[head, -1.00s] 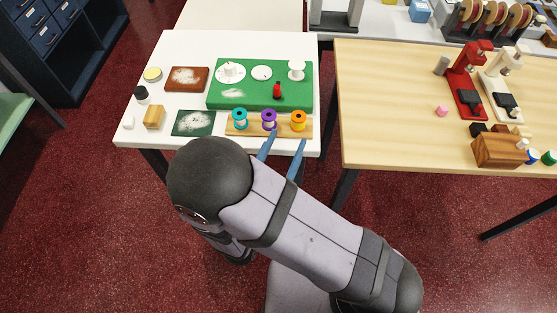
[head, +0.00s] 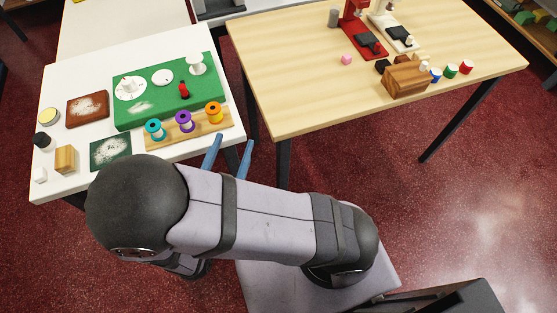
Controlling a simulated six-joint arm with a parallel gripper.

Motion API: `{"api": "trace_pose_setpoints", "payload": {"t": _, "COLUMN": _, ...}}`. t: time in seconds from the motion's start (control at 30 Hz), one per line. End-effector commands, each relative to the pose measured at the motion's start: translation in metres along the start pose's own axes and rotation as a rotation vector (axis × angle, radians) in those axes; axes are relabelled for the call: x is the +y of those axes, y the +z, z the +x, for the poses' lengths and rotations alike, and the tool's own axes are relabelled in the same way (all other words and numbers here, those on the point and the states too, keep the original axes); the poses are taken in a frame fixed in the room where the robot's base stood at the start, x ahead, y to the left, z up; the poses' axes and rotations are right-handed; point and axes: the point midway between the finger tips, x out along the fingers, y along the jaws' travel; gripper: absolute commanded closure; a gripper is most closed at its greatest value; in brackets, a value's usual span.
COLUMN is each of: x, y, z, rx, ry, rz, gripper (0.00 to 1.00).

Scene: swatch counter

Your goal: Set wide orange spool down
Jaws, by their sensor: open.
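The orange spool (head: 214,113) stands upright at the right end of a wooden strip (head: 160,141) on the white table. A purple spool (head: 184,122) and a teal spool (head: 155,130) stand to its left on the same strip. My arm hides part of the floor and the table's front.
A green board (head: 144,117) with white discs, a white spool (head: 196,64) and a red piece (head: 183,90) lies behind the strip. A wooden table (head: 300,60) stands to the right across a narrow gap, bearing a wooden block (head: 405,80) and small spools.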

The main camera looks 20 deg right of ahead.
Motion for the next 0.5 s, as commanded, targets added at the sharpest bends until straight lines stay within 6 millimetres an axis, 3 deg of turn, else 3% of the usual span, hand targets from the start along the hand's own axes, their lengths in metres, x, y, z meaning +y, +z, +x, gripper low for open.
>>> {"api": "trace_pose_setpoints", "payload": {"t": 0.13, "x": -0.072, "y": -0.001, "z": 0.029, "rx": 0.12, "ry": -0.371, "rz": 0.133, "gripper": 0.51}}
{"api": "trace_pose_setpoints", "payload": {"t": 0.3, "x": -0.153, "y": -0.018, "z": 0.021, "rx": 0.287, "ry": -0.859, "rz": 0.4, "gripper": 0.51}}
{"api": "trace_pose_setpoints", "payload": {"t": 0.4, "x": -0.178, "y": -0.032, "z": 0.003, "rx": 0.374, "ry": -1.124, "rz": 0.606, "gripper": 0.51}}
{"api": "trace_pose_setpoints", "payload": {"t": 0.5, "x": -0.184, "y": -0.043, "z": -0.015, "rx": 0.443, "ry": -1.359, "rz": 0.848, "gripper": 0.51}}
